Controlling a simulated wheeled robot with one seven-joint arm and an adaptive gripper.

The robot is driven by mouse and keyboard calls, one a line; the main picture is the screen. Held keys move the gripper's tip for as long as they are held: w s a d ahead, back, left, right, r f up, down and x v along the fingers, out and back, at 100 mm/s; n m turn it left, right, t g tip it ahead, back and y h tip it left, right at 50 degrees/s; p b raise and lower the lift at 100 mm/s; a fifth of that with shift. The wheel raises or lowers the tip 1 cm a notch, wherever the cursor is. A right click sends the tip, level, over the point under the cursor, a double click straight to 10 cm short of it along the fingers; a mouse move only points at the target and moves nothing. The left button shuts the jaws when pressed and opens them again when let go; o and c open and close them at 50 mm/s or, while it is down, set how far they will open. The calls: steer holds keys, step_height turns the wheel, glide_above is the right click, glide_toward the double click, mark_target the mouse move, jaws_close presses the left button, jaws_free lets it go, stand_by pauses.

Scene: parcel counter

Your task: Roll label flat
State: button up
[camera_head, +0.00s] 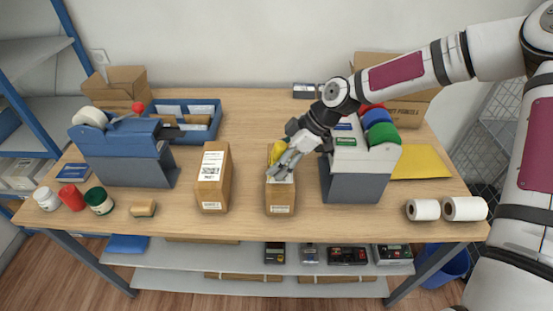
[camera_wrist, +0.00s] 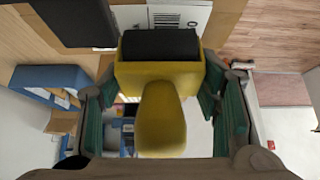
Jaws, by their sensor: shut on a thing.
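My gripper (camera_head: 284,163) is shut on a yellow hand roller (camera_head: 277,152) over the middle parcel. In the wrist view, the roller's yellow body (camera_wrist: 160,110) sits between the finger pads, with its black cylinder (camera_wrist: 160,44) at the far end. The brown parcel (camera_head: 280,195) stands below my gripper, its top partly hidden by the fingers. A white printed label (camera_wrist: 185,16) shows just beyond the black cylinder in the wrist view. I cannot tell whether the cylinder touches it.
Another labelled parcel (camera_head: 213,178) stands to the left. A grey-blue stand with coloured rolls (camera_head: 352,175) is close on the right. A tape dispenser (camera_head: 120,155), a blue bin (camera_head: 186,130) and white rolls (camera_head: 464,208) are farther out. The wooden counter is clear in front of the left parcel.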

steer(key=shift+w+d+f, duration=0.1)
steer(key=shift+d+f, duration=0.2)
steer(key=shift+d, duration=1.1)
steer(key=shift+w, duration=0.1)
steer(key=shift+d, duration=0.1)
steer(key=shift+d+r, duration=0.1)
steer(key=shift+d, duration=0.2)
steer(key=shift+d+r+p, duration=0.1)
steer(key=shift+r+p, duration=0.4)
steer(key=shift+r, duration=0.45)
steer(key=r, duration=0.2)
steer(key=a+r+p, duration=0.1)
steer(key=r, duration=0.1)
